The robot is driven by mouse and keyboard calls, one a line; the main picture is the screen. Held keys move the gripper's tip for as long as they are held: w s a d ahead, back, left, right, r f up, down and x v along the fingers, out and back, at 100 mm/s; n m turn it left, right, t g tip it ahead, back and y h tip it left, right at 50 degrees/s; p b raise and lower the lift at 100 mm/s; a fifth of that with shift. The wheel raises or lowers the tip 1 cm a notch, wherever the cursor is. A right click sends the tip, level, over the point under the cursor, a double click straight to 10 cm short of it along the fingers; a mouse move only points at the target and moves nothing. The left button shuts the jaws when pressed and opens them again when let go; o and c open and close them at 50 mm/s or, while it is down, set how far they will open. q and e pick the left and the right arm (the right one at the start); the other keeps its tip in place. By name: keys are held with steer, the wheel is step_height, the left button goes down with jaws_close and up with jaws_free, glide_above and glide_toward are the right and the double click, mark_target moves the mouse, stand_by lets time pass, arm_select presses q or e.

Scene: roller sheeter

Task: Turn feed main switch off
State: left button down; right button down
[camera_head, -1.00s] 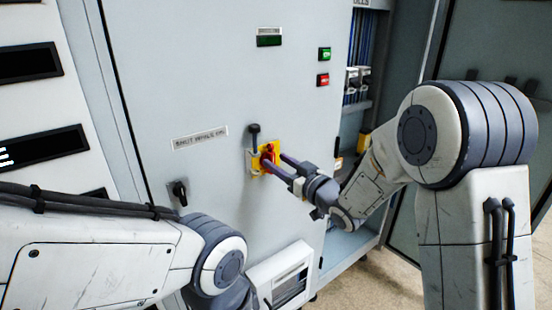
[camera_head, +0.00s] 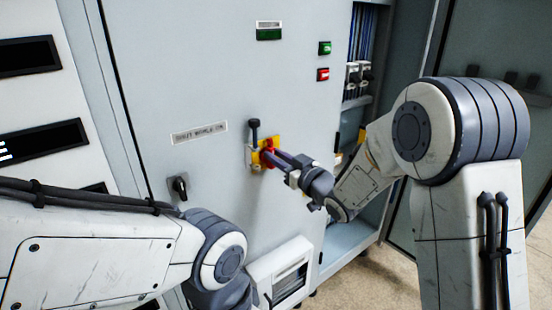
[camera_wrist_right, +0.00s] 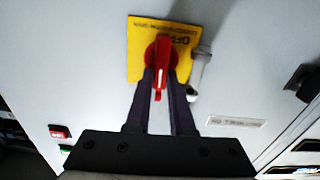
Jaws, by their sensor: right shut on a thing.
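The main switch is a red rotary handle (camera_head: 267,152) on a yellow plate (camera_head: 276,143), on the front of the grey cabinet. In the right wrist view the red handle (camera_wrist_right: 159,66) stands between the two dark fingers of my right gripper (camera_wrist_right: 161,88), which is shut on it. The yellow plate (camera_wrist_right: 143,36) behind it carries lettering that reads OFF, upside down in that picture. My right gripper (camera_head: 279,159) reaches the switch from the right in the head view and partly covers it. My left arm is at the lower left; its gripper is not visible.
A black rotary knob (camera_head: 179,187) is at lower left. A green button (camera_head: 324,48) and a lit red button (camera_head: 323,74) are at upper right. The open cabinet bay (camera_head: 350,215) lies behind my right arm.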

steer(key=n+b, duration=0.4)
steer(key=b, duration=0.2)
steer(key=a+f+n+b, duration=0.1)
steer(key=n+b, duration=0.4)
steer(key=b, duration=0.1)
steer(key=s+n+b, duration=0.1)
steer(key=n+b, duration=0.4)
steer(key=b, duration=0.1)
steer(key=shift+a+f+b, duration=0.15)
steer(key=shift+f+b, duration=0.15)
steer(key=shift+f, duration=0.05)
steer(key=shift+n+b, duration=1.45)
steer(key=shift+n, duration=0.35)
steer(key=c, duration=0.8)
jaws_free()
steer(key=v, duration=1)
steer(key=shift+s, duration=0.15)
